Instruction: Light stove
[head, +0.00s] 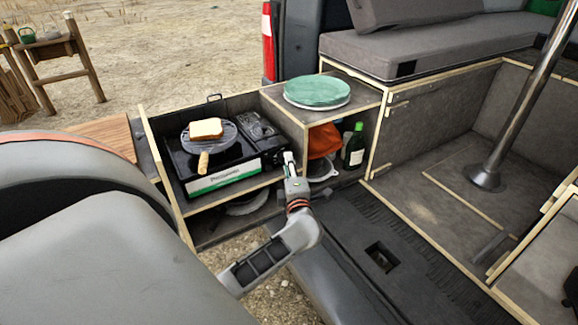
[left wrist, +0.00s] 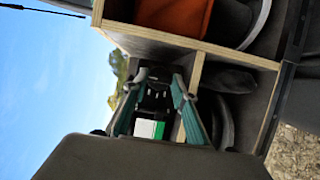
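The black camping stove (head: 225,175) stands on the pull-out kitchen shelf at the left, with a green and white label on its front. A round grill pan (head: 226,136) with a wooden handle sits on its burner and carries a slice of bread (head: 206,129). My left gripper (head: 289,160) is at the stove's front right corner. In the left wrist view, its teal fingers (left wrist: 159,82) are apart, with the stove's dark front end (left wrist: 155,98) between or behind them. I cannot make out the knob clearly or tell whether the fingers touch it. My right gripper is not in view.
Right of the stove is a wooden cubby (head: 299,118) with green plates (head: 317,91) on top, an orange cloth (head: 323,140) and a dark bottle (head: 355,146) inside. Cookware lies under the stove shelf. A metal pole (head: 520,95) stands at the right.

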